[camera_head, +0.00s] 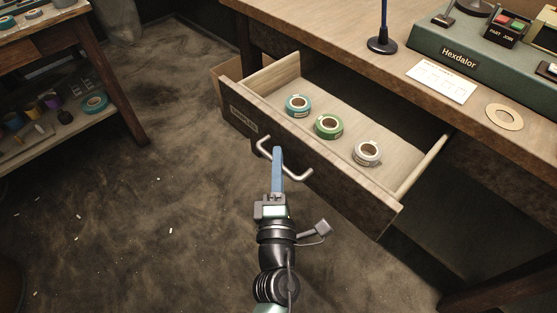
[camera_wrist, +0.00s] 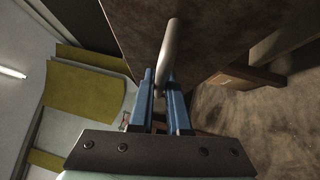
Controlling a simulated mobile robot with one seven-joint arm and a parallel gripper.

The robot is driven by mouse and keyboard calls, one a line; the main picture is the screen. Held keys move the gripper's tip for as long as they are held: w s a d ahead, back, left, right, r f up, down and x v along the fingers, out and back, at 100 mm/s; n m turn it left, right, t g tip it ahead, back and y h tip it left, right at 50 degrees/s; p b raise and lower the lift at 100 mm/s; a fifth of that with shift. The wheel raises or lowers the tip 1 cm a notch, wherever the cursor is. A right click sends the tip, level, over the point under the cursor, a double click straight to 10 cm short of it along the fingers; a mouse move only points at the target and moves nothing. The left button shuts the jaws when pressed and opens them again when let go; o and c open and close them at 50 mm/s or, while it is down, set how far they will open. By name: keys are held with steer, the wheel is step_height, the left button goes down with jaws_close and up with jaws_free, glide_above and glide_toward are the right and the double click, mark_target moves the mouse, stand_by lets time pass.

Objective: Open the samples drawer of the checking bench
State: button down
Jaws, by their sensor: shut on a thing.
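The samples drawer (camera_head: 310,164) of the checking bench (camera_head: 335,32) stands pulled out, with its inside showing from above. It holds a teal tape roll (camera_head: 297,105), a green tape roll (camera_head: 328,126) and a white tape roll (camera_head: 367,153). A bent metal handle (camera_head: 297,174) sticks out from the drawer front. My gripper (camera_head: 277,158) is at the handle, its blue fingers shut on it. In the wrist view, the handle bar (camera_wrist: 170,50) runs between the two blue fingers (camera_wrist: 167,98).
A wooden shelf table (camera_head: 75,30) stands at the upper left. The floor between is largely clear, with small white scraps.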

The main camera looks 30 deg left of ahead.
steer(key=c, duration=0.9)
jaws_free()
steer(key=shift+s+d, duration=0.1)
steer(key=v, duration=1.2)
steer(key=shift+s+d, duration=0.15)
steer(key=shift+s, duration=0.2)
